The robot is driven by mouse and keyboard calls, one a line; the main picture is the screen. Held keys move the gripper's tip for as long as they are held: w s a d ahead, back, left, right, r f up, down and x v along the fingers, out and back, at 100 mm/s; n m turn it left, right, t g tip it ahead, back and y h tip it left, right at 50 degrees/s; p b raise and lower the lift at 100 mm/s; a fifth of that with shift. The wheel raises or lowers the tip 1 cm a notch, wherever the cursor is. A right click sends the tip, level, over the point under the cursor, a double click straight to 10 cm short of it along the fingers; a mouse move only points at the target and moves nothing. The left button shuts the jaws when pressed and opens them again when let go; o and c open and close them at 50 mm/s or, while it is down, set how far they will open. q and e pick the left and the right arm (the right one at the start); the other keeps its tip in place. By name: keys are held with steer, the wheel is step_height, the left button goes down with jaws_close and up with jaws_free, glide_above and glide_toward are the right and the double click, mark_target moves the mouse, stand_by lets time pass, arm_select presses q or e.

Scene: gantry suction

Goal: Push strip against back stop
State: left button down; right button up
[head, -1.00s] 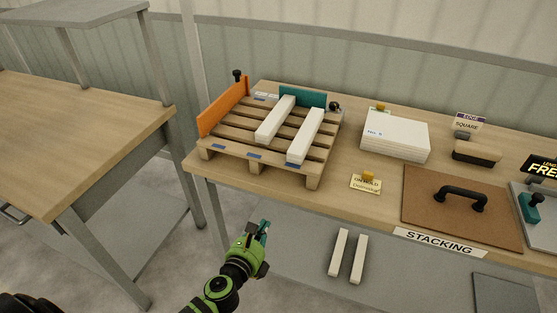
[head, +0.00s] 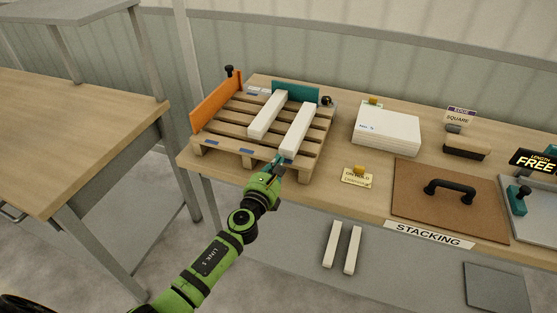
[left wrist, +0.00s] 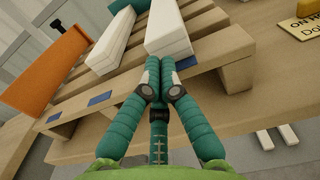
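Two white strips lie side by side on a small wooden pallet (head: 216,132), the left one (head: 267,116) set further back than the right one (head: 298,130). A teal upright plate (head: 303,95) stands at the pallet's back edge, beyond the strips. My left gripper (head: 277,163) is at the pallet's front edge, by the near end of the right strip. In the left wrist view its fingers (left wrist: 160,66) are closed together with nothing between them, right at the near end of the right strip (left wrist: 169,32). I cannot tell whether they touch it. My right gripper is out of view.
An orange plate (head: 214,106) stands along the pallet's left side, with black knobs near both plates. Right of the pallet are an on-hold sign (head: 357,178), a white stack (head: 386,132) and a brown board with a handle (head: 436,205). Two more strips lie below the table.

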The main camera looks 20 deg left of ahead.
mark_target(282, 154)
arm_select(q)
steer(key=shift+w, duration=0.75)
steer(key=shift+w+b, duration=0.6)
steer(key=shift+w, duration=0.9)
steer(key=shift+s, duration=0.1)
